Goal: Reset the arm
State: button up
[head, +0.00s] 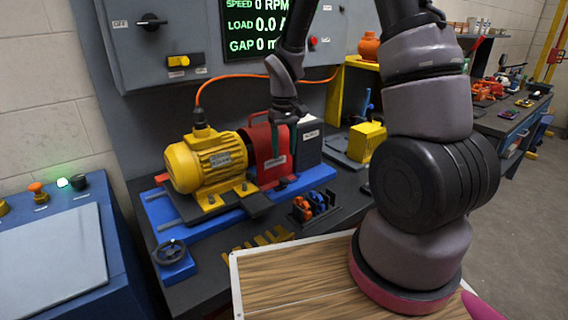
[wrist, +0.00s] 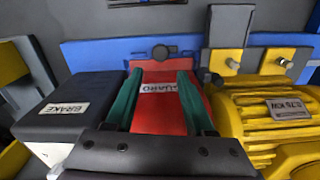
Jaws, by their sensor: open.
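My arm (head: 430,110) rises from the wooden-topped base at the right of the head view and reaches over to the motor bench. My gripper (head: 281,150) hangs fingers down, in front of or over the red guard (head: 262,150). In the wrist view the two green fingers of my gripper (wrist: 160,103) are apart, with the red guard (wrist: 160,120) and its label showing between them. Nothing is held. I cannot tell whether the fingers touch the guard.
A yellow motor (head: 208,162) stands left of the guard on a blue base, an orange cable (head: 222,84) arching above it. The brake box (head: 308,142) is right of the guard. A rack of small coloured parts (head: 314,206) sits in front. The control cabinet (head: 190,50) is behind.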

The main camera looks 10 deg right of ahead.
jog(key=shift+r, duration=0.8)
jog(key=s+d+r+m+t+y, duration=0.1)
jog(key=s+d+r+m+t, duration=0.15)
jog(key=r, duration=0.65)
jog(key=s+d+r+m+t, duration=0.15)
jog(key=s+r, duration=0.25)
jog(key=r, duration=0.5)
jog(key=s+d+r+m+t+y, duration=0.1)
jog(key=s+d+r+m+t, duration=0.1)
jog(key=s+r, duration=0.7)
jog(key=s+m+t, duration=0.1)
jog(key=s, duration=0.1)
jog(key=shift+s+d+r, duration=0.15)
jog(key=shift+s+r, duration=0.15)
